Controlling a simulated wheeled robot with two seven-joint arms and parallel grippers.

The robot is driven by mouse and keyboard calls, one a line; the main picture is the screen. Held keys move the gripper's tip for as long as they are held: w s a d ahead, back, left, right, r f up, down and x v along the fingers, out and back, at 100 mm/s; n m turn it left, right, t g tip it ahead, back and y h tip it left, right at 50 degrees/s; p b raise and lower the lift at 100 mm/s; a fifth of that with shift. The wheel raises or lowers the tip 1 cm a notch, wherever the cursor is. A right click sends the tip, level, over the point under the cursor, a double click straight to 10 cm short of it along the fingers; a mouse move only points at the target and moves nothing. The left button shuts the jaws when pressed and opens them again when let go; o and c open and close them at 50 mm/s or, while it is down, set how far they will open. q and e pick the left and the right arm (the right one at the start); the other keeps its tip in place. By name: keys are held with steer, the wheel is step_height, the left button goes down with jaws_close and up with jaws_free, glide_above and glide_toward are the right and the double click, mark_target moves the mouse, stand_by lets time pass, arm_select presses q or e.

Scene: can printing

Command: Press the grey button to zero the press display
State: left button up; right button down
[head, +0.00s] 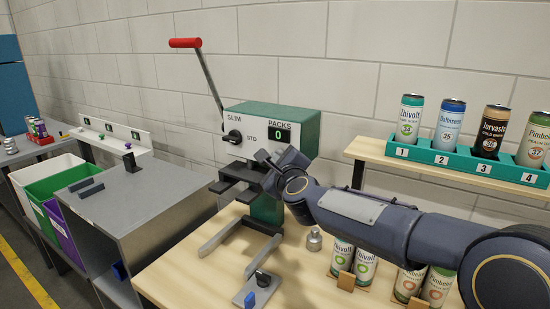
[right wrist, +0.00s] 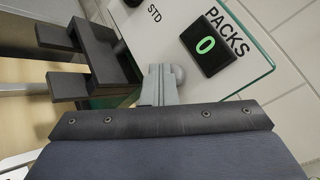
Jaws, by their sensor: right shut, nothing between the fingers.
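The press (head: 250,122) is a green and white box with a red-handled lever (head: 186,43), standing against the wall. Its PACKS display (head: 284,134) shows a green 0, which also reads 0 in the right wrist view (right wrist: 205,46). My right gripper (head: 262,157) is at the press front, below the display; in the right wrist view its light grey fingers (right wrist: 158,86) are together with nothing between them. A rounded grey knob, seemingly the grey button (right wrist: 178,73), shows right beside the fingertips; I cannot tell whether they touch. The button is hidden behind my gripper in the head view. My left gripper is out of view.
Dark press jaws (head: 238,174) stick out just left of my right gripper. A wooden shelf (head: 372,150) with a green numbered can rack (head: 440,153) is at the right. More cans stand under my right forearm. Colored bins (head: 52,180) stand at the left.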

steer(key=shift+s, duration=0.1)
stand_by(0.3)
steer(key=shift+s+a, duration=0.65)
steer(key=shift+s, duration=0.3)
steer(key=s+a, duration=0.2)
steer(key=s, duration=0.2)
steer(key=shift+s+a, duration=0.1)
steer(key=shift+a, duration=0.3)
steer(key=shift+d, duration=0.1)
